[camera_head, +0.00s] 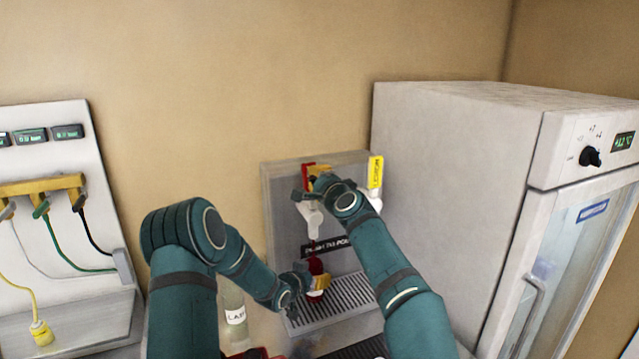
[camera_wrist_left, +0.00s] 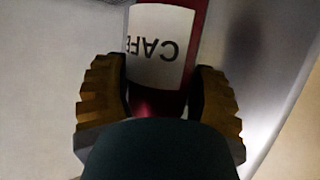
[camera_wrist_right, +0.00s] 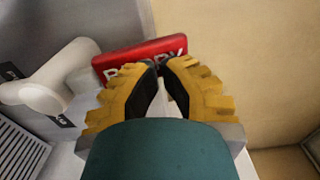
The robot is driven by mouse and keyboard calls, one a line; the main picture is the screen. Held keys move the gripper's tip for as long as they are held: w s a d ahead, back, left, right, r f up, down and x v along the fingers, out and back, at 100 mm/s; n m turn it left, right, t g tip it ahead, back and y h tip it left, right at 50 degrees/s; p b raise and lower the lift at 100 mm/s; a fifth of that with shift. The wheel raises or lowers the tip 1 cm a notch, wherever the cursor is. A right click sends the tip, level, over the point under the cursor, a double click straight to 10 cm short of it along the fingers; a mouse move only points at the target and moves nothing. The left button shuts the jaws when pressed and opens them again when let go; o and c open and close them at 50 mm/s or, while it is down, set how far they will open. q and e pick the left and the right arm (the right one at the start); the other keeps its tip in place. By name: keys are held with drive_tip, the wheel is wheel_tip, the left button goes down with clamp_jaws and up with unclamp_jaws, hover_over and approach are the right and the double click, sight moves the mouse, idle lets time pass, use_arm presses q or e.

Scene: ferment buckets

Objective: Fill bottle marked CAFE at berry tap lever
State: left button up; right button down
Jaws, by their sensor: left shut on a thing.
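The bottle marked CAFE (camera_wrist_left: 165,45) looks deep red, and its white label appears upside down in the left wrist view. My left gripper (camera_wrist_left: 158,100) is shut around it. In the head view the red bottle (camera_head: 315,265) is below the white berry tap (camera_head: 311,213), over the drip grille. The red berry lever plate (camera_wrist_right: 140,58) shows in the right wrist view, its lettering partly hidden by my right gripper (camera_wrist_right: 160,66). That gripper's fingertips meet in front of the plate. The bottle's mouth and fill level are not clear.
A yellow-marked tap lever (camera_head: 375,172) is right of the berry tap. A bottle with a partly hidden label (camera_head: 235,314) stands left of the drip grille (camera_head: 345,297). A grey fridge (camera_head: 450,180) closes off the right; a cable panel (camera_head: 60,190) stands left.

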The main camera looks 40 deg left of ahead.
use_arm(q)
drive_tip(key=shift+r, duration=0.1)
use_arm(e)
drive_tip(key=shift+d+r, duration=0.1)
drive_tip(key=shift+d, duration=0.15)
idle(0.6)
drive_tip(key=shift+s+d+r, duration=0.1)
drive_tip(key=shift+d+r, duration=0.05)
drive_tip(key=shift+d, duration=0.2)
drive_tip(key=s+d+r, duration=0.3)
drive_tip(key=s+d, duration=0.3)
drive_tip(key=d, duration=0.4)
drive_tip(key=shift+d+r, duration=0.2)
drive_tip(key=shift+d, duration=0.2)
use_arm(q)
drive_tip(key=shift+d, duration=0.1)
use_arm(e)
drive_tip(key=shift+f, duration=0.15)
idle(0.9)
